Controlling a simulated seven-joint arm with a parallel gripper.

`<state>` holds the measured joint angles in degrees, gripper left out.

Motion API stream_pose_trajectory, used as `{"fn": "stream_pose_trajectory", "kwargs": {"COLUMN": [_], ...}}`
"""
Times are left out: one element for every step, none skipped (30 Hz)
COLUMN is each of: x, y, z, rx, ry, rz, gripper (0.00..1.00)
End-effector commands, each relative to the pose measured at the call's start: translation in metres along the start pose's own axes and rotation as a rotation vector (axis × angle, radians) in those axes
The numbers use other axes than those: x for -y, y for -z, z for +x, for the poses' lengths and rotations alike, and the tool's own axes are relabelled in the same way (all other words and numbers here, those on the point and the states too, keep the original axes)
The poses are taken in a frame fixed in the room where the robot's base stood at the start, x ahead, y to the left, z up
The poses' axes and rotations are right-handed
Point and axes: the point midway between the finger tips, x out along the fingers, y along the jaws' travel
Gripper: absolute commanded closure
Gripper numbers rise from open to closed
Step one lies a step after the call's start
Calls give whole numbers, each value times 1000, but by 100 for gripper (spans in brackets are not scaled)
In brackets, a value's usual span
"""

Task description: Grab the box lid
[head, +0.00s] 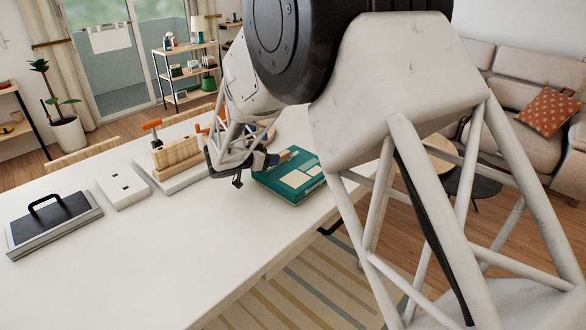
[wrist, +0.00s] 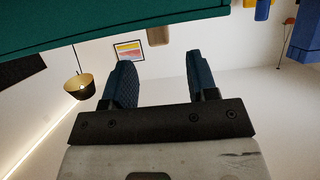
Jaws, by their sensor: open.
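A green box (head: 290,176) with pale panels and lettering on its top lies flat near the far right edge of the white table. I cannot tell where its lid meets its base. My gripper (head: 252,168) is low over the table at the left side of this box, close to it; whether they touch is unclear. In the wrist view a dark green surface (wrist: 100,22) fills the top edge, beyond the fingers. My gripper's two blue fingers (wrist: 159,62) are apart, with nothing between them.
A dark flat case with a black handle (head: 52,220) lies at the table's left, beside a white slab (head: 122,188). A wooden block rack (head: 176,158) with an orange-handled item stands left of my gripper. The table's front (head: 150,265) is clear.

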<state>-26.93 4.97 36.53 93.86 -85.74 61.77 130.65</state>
Motion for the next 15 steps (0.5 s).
{"fn": "stream_pose_trajectory", "kwargs": {"x": [0, 0, 0, 0, 0, 0, 0, 0, 0, 0, 0, 0, 0, 0, 0], "y": [0, 0, 0, 0, 0, 0, 0, 0, 0, 0, 0, 0, 0, 0, 0], "z": [1, 1, 1, 1, 1, 1, 1, 1, 1, 2, 2, 4, 5, 7, 10], "rx": [0, 0, 0, 0, 0, 0, 0, 0, 0, 0, 0, 0, 0, 0, 0], "ry": [0, 0, 0, 1, 1, 1, 1, 1, 1, 1, 0, 0, 0, 0, 0], "rz": [0, 0, 0, 0, 0, 0, 0, 0, 0, 0, 0, 0, 0, -1, -1], "gripper": [47, 47, 47, 47, 47, 47, 47, 47, 47, 47, 47, 47, 47, 47, 47]}}
